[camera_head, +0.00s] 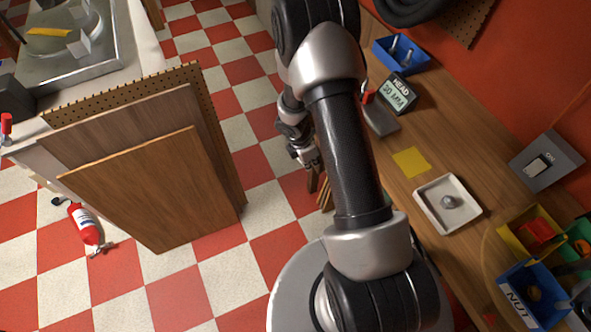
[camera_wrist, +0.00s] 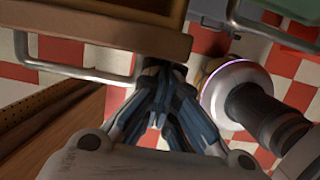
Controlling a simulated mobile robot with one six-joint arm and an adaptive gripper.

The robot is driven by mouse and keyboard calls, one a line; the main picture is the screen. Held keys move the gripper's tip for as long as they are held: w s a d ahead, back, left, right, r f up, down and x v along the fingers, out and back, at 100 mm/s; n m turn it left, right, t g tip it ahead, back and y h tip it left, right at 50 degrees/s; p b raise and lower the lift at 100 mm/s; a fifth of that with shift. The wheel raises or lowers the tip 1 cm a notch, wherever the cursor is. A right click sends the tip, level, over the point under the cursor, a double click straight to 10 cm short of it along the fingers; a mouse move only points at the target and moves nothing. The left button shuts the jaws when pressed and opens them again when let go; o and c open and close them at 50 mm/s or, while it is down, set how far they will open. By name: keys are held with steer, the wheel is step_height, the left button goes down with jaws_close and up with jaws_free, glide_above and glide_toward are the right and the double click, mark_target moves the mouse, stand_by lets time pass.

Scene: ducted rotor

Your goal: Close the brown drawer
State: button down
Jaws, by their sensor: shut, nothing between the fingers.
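The brown drawer (camera_wrist: 95,32) fills the upper left of the wrist view, with its wooden front edge towards me. A pale metal bar handle (camera_wrist: 75,72) runs along below that edge. My gripper (camera_wrist: 165,68) is shut and empty, its fingertips close to the right part of the drawer's edge. I cannot tell whether they touch it. In the camera_head view my gripper (camera_head: 305,160) hangs low beside the workbench, partly behind my arm. Brown wooden edges (camera_head: 325,192) show just below it there and may be the drawer; most of it is hidden.
The wooden workbench (camera_head: 388,215) on the right carries a white tray (camera_head: 447,204), a blue bin (camera_head: 400,54) and other bins. Leaning wooden boards (camera_head: 155,190) stand on the left. A fire extinguisher (camera_head: 83,224) lies on the floor. Checkered floor (camera_head: 235,75) between boards and bench is clear.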

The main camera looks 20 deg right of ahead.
steer(key=d+p, duration=0.2)
steer(key=d, duration=0.7)
steer(key=shift+w+d+p, duration=0.15)
steer(key=shift+d+p, duration=0.15)
steer(key=shift+d, duration=0.05)
steer(key=shift+w+a, duration=0.1)
steer(key=shift+a, duration=0.25)
steer(key=a, duration=0.3)
steer(key=shift+a, duration=0.15)
steer(key=p+v, duration=0.3)
steer(key=v, duration=0.7)
steer(key=shift+a, duration=0.1)
